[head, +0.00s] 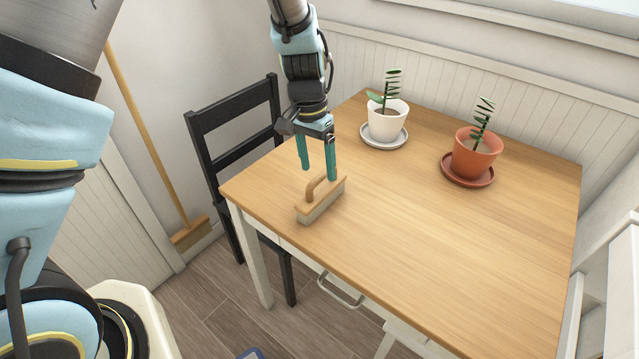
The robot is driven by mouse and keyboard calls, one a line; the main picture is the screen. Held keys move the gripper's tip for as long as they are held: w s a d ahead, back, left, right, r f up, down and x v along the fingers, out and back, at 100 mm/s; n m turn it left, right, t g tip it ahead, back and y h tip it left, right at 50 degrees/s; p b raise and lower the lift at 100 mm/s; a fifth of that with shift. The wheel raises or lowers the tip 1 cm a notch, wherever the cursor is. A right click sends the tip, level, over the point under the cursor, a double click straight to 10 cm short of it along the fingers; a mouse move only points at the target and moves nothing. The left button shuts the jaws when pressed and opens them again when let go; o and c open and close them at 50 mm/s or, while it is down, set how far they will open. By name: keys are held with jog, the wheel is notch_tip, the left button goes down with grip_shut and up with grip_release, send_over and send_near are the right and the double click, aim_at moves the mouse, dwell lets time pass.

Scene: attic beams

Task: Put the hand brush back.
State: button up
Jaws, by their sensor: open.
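The hand brush (325,205) lies on the wooden table (430,235) near its left front edge. It has a wooden block with an arched handle on top and pale bristles facing down. My gripper (318,174) is open, pointing down, with its two green fingers just above and behind the brush. The right finger overlaps the far end of the brush in the picture; I cannot tell whether it touches. Nothing is held between the fingers.
A white pot with a plant (387,117) and a terracotta pot with a plant (475,152) stand on saucers at the back of the table. A black chair (232,137) is at the left edge. A broom (150,135) leans on the wall. The table's middle and front are clear.

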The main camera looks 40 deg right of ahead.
jog(key=r, duration=0.4)
jog(key=r+b, duration=0.1)
jog(key=shift+w+a+r, duration=0.1)
jog(key=shift+w+r, duration=0.25)
jog(key=shift+r, duration=0.05)
jog(key=w+a+r+n+t, duration=0.1)
jog(key=w+a+r+n, duration=0.15)
jog(key=w+a, duration=0.45)
jog(key=w+a+r+n, duration=0.1)
jog(key=w+a+n, duration=0.25)
jog(key=a, duration=0.75)
jog(key=s+a+r+n+t, duration=0.1)
jog(key=a+n, duration=0.3)
jog(key=a, duration=0.7)
jog(key=s+a+n+t, duration=0.1)
jog(key=s+a+n, duration=0.1)
jog(key=a, duration=0.9)
jog(key=shift+a+r+n, duration=0.3)
jog(key=shift+r+n, duration=0.05)
jog(key=shift+n, duration=0.55)
